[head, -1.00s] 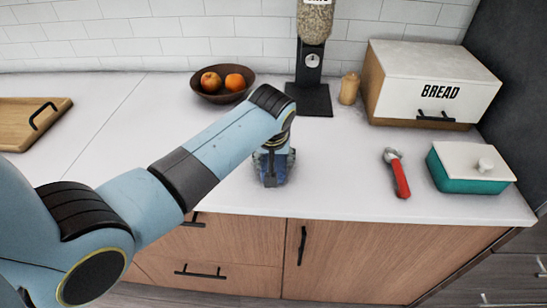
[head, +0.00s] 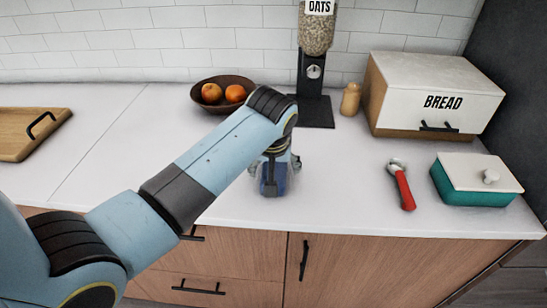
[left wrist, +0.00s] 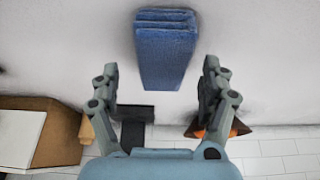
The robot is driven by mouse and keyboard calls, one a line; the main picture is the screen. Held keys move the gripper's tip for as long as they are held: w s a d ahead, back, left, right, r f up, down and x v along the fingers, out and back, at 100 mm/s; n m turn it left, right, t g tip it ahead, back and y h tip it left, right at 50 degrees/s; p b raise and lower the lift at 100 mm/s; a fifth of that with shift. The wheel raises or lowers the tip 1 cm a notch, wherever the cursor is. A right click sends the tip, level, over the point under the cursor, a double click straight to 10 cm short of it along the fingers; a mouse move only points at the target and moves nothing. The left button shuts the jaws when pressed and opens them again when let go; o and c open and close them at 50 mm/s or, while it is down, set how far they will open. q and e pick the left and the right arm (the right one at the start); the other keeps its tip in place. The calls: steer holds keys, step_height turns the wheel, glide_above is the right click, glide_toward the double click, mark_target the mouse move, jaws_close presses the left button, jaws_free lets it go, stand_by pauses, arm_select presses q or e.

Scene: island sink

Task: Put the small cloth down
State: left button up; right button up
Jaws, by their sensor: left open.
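The small cloth is a blue folded piece (head: 271,185) at the counter's front, below my left gripper. In the left wrist view the cloth (left wrist: 165,58) shows its folded layers and lies between the two fingers, with clear gaps on both sides. My left gripper (head: 274,170) points down at the counter and is open around the cloth. Its spread fingers also show in the left wrist view (left wrist: 160,80). The cloth seems to rest on the white countertop (head: 340,190), though its lower edge is partly hidden. My right gripper is not in view.
Behind stand a fruit bowl (head: 203,101), an oats dispenser (head: 315,75), a small wooden shaker (head: 350,99) and a bread box (head: 437,94). To the right lie a red-handled tool (head: 404,188) and a teal lidded dish (head: 465,192). A cutting board (head: 25,145) lies far left.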

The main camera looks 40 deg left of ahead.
arm_select(q)
steer(key=v, duration=0.6)
steer(key=shift+s+d+r, duration=0.2)
steer(key=shift+s+r, duration=0.1)
steer(key=shift+s+d+r, duration=0.1)
steer(key=shift+s+r, duration=0.2)
steer(key=shift+r, duration=0.25)
